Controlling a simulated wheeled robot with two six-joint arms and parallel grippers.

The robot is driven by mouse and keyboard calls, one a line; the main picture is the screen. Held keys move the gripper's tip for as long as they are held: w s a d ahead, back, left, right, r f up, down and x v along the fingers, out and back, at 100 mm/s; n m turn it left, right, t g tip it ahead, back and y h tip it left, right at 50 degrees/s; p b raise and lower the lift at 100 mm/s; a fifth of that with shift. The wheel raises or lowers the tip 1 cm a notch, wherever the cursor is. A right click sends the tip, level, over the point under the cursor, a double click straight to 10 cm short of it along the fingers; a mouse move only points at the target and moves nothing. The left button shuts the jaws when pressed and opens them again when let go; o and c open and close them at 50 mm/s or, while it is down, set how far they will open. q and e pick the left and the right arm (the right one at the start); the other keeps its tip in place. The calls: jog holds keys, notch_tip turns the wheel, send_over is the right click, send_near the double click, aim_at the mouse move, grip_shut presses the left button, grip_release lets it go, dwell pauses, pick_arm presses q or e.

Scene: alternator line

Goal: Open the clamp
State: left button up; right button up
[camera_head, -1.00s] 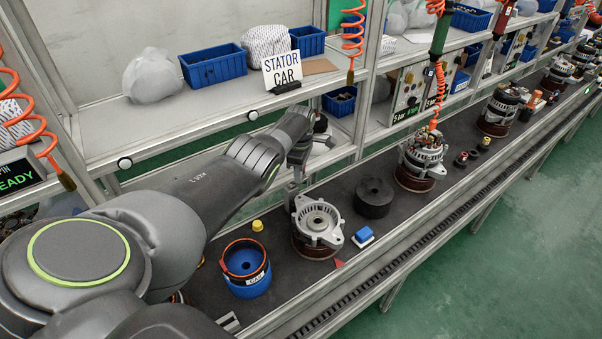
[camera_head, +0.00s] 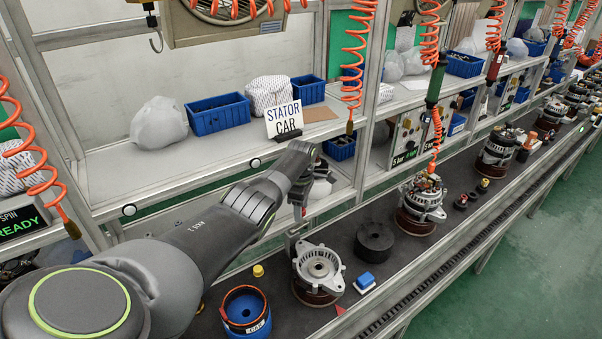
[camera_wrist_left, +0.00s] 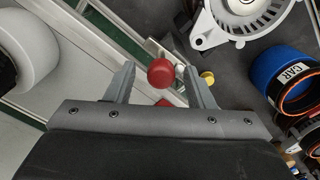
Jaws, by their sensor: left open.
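The clamp shows in the left wrist view as a red ball knob (camera_wrist_left: 161,72) with bright metal parts behind it. A second red piece sits just below the knob, partly hidden by my gripper. My left gripper (camera_wrist_left: 159,70) is open, with one finger on each side of the red knob; contact cannot be told. In the head view my left gripper (camera_head: 312,188) hangs behind the alternator housing (camera_head: 318,268), by a grey metal upright (camera_head: 293,240). My right gripper is in neither view.
A blue ring part (camera_head: 246,311), a yellow cap (camera_head: 258,271), a black cylinder (camera_head: 374,242) and a blue block (camera_head: 365,282) stand on the dark line around the housing. A shelf with a STATOR CAR sign (camera_head: 284,120) and blue bins (camera_head: 218,114) is behind my arm.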

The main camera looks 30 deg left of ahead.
pick_arm(q)
notch_tip(320, 180, up, 14)
jog(key=b, duration=0.1)
jog(key=shift+f, duration=0.25)
jog(key=shift+f, duration=0.1)
dwell(0.4)
